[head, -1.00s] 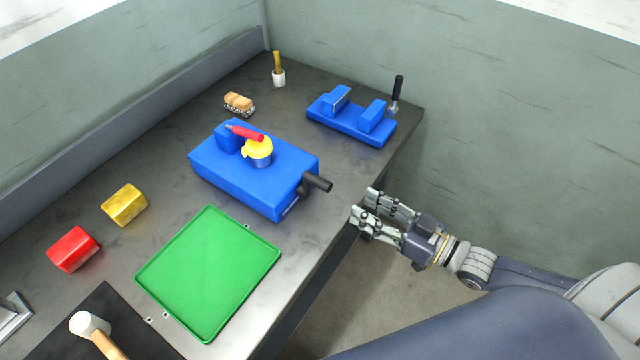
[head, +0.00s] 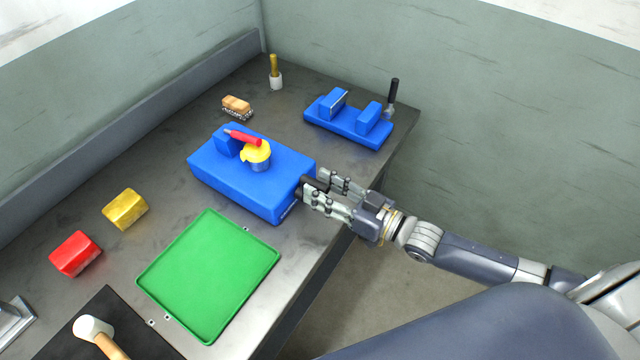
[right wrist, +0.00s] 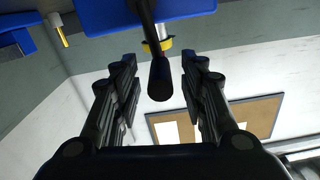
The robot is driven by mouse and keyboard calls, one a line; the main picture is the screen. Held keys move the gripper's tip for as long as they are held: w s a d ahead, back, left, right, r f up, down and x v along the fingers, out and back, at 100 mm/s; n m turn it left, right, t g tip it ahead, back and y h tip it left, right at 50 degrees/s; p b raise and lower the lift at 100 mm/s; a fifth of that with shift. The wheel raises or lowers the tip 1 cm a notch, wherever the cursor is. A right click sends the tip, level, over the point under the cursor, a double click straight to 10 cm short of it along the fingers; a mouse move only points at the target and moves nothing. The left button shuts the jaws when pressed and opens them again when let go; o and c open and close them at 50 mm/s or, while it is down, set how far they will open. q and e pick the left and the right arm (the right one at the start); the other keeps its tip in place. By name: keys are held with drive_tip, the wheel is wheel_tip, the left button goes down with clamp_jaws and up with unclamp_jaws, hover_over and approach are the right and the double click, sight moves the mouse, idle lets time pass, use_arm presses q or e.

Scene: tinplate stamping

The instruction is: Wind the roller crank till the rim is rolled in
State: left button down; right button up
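The blue roller machine (head: 250,185) stands on the metal bench, with a yellow cup-like part (head: 255,151) and a red handle (head: 243,138) on top. Its black crank handle (head: 314,184) sticks out at its right end. My right gripper (head: 319,186) is around that handle, its fingers on either side. In the right wrist view the black handle (right wrist: 160,80) lies between the two fingers, with a gap on each side, so the right gripper (right wrist: 160,85) is open. The rim itself is too small to judge. My left gripper is not in view.
A green tray (head: 160,309) lies in front of the machine. A second blue fixture (head: 345,128), a brush (head: 237,106), yellow (head: 125,209) and red (head: 75,253) blocks and a mallet (head: 92,328) are also on the bench (head: 170,160).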

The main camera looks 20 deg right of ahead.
drive_tip(key=shift+w+a, duration=0.3)
drive_tip(key=shift+w, duration=0.05)
clamp_jaws()
drive_tip(key=shift+s, duration=0.1)
